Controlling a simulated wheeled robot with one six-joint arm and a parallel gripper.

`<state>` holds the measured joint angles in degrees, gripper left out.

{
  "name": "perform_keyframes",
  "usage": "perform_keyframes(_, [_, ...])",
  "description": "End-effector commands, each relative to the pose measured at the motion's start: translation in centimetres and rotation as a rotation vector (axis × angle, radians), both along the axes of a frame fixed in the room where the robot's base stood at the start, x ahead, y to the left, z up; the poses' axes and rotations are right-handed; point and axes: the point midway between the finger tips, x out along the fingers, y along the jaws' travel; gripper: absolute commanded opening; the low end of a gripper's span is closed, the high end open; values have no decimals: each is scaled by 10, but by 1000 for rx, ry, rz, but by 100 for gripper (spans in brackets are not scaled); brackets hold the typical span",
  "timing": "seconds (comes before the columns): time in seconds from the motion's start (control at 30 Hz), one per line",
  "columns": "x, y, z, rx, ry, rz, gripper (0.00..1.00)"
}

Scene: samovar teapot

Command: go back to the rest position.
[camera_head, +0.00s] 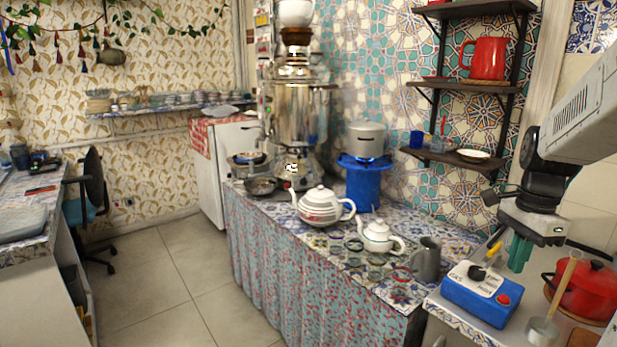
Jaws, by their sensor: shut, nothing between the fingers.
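My gripper (519,254) is at the right of the view, on the end of my grey and black arm, with its green fingers pointing down. It is shut and empty. It hangs over or just behind a blue box with a white top and a red button (482,293); the exact gap is hard to tell. A large white teapot (320,207) and a smaller white teapot (378,237) stand on the patterned counter to the left. A tall metal samovar (301,120) stands behind them.
A red pot (586,291) and a ladle (543,328) are right of the gripper. A grey pitcher (427,260) and several glasses stand on the counter. Wall shelves (462,86) with a red mug (487,58) are above. The tiled floor (165,275) at left is clear.

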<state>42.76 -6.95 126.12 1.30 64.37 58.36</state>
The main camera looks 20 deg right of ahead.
Motion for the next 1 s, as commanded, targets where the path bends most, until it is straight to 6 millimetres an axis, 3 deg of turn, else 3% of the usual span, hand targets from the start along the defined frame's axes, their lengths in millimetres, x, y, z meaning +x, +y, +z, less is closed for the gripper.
perform_keyframes(0.03, [-4,25,4,2,-7,181,0])
perform_keyframes(0.2, [-26,113,14,6,-31,859,0])
perform_keyframes(0.3, [-46,160,16,-6,-50,1222,0])
perform_keyframes(0.43, [-72,205,16,-38,-78,1554,0])
perform_keyframes(0.53, [-86,227,17,-72,-106,1666,0])
perform_keyframes(0.7, [-92,245,24,-115,-149,1757,0])
perform_keyframes(1.0, [-91,249,25,-117,-153,1774,0])
